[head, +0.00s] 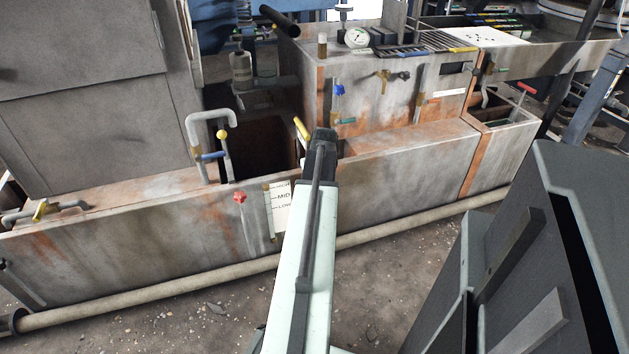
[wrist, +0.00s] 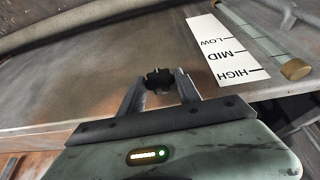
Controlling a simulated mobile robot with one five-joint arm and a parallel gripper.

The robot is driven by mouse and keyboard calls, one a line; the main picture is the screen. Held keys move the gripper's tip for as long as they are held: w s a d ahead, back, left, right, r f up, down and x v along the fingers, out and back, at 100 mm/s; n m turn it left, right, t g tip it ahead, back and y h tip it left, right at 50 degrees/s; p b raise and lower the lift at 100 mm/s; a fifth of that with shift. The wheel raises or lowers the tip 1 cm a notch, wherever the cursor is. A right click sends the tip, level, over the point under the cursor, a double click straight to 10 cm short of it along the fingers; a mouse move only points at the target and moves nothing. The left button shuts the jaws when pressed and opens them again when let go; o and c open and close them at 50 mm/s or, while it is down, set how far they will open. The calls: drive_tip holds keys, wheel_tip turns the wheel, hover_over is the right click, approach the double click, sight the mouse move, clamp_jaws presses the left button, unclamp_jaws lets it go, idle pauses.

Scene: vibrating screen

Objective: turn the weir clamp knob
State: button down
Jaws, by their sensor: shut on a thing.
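In the wrist view, a dark lobed knob (wrist: 158,79), which I take for the weir clamp knob, sits against the grey tank wall (wrist: 80,85). My gripper (wrist: 160,73) has one finger on each side of it and is shut on it. The finger contacts are small and hard to see. In the head view, my own arm hides both the gripper and this knob, in front of the tank wall (head: 390,180).
A white level label (wrist: 226,52) and a gauge tube (wrist: 262,40) are beside the knob. A red knob (head: 240,197) is left of the label in the head view. A pipe (head: 150,293) runs along the tank's foot. A yellow handle (head: 302,129) rises near my arm.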

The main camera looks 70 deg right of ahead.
drive_tip(key=shift+s+d, duration=0.2)
drive_tip(key=shift+s, duration=0.05)
idle(0.8)
drive_tip(key=c, duration=0.9)
unclamp_jaws()
drive_tip(key=shift+o, duration=0.2)
drive_tip(key=shift+a, duration=0.1)
drive_tip(key=shift+w, duration=0.1)
drive_tip(key=shift+r, duration=0.15)
drive_tip(key=p+v, duration=0.7)
drive_tip(key=shift+s+r, duration=0.25)
drive_tip(key=shift+s, duration=0.05)
